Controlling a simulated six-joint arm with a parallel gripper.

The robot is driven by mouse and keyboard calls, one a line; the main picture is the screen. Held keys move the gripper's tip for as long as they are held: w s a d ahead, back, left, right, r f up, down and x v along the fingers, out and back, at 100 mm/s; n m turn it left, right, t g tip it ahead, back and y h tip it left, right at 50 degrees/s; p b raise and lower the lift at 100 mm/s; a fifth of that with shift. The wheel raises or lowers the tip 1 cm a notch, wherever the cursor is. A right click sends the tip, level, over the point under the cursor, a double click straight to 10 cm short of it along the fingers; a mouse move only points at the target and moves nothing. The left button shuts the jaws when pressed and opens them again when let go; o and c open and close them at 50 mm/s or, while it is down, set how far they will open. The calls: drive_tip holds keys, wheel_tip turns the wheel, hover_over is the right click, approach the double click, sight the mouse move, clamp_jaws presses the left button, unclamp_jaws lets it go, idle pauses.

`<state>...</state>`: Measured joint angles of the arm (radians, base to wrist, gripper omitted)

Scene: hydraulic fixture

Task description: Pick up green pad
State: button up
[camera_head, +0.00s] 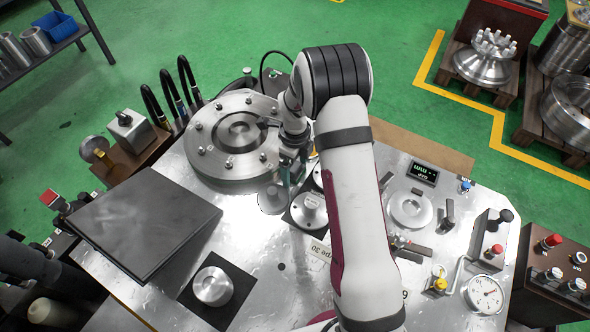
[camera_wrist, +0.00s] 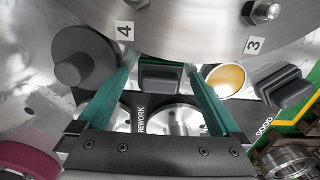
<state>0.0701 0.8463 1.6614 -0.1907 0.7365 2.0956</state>
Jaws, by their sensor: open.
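My gripper (camera_wrist: 160,68) is open, with its two teal fingers apart. In the head view my gripper (camera_head: 291,180) is over the plate just right of the large bolted disc, partly hidden by my arm. A dark grey block (camera_wrist: 160,78) shows between the fingertips in the wrist view, with a thin green edge behind it. I cannot tell whether that edge is the green pad, and no separate green pad stands out. I cannot tell whether the fingers touch the block.
The large bolted disc (camera_head: 236,137) stands close beside my gripper. A dark grey cylinder (camera_wrist: 84,55) is left of the fingers, and a yellow-filled white ring (camera_wrist: 226,79) and another dark block (camera_wrist: 283,87) are right. A dark slab (camera_head: 145,220) lies at the left.

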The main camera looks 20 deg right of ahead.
sight(297, 166)
drive_tip(key=c, duration=1.4)
drive_tip(key=shift+r, duration=0.1)
drive_tip(key=r, duration=0.4)
drive_tip(key=shift+d+r, duration=0.2)
drive_tip(key=shift+r, duration=0.05)
drive_tip(key=s+d+r, duration=0.6)
drive_tip(key=d, duration=0.3)
drive_tip(key=shift+s+r, duration=0.25)
drive_tip(key=shift+s, duration=0.1)
drive_tip(key=o, duration=0.8)
drive_tip(key=shift+d, duration=0.1)
drive_tip(key=shift+c, duration=0.2)
drive_tip(key=c, duration=0.8)
